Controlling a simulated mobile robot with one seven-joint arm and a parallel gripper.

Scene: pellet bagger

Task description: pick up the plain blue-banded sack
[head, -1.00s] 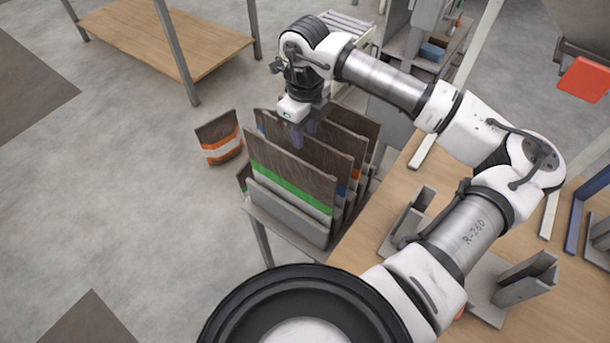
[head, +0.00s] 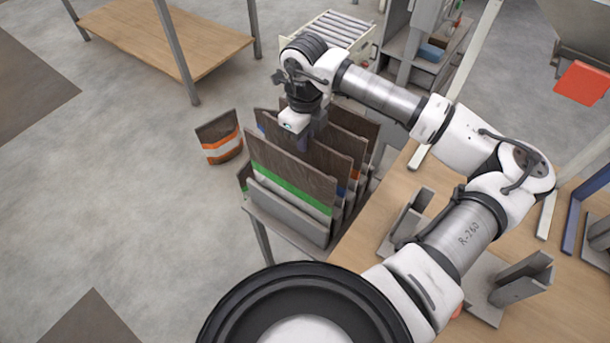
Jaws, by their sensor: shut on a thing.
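The blue-banded sack (head: 330,160) is a brown sack standing upright in the rack, second from the front. Only slivers of its blue band show at its side edges; most of its face is hidden behind the green-banded sack (head: 285,170), so I cannot tell whether it is otherwise plain. My gripper (head: 305,140) points down at the top edge of the blue-banded sack and is shut on it. The fingertips are partly hidden by the sacks. The sack still stands among the others in the rack.
More brown sacks (head: 357,122) stand close behind in the grey rack (head: 285,212). An orange-banded sack (head: 219,138) stands on the floor to the left. A wooden bench (head: 375,225) with grey brackets lies to the right.

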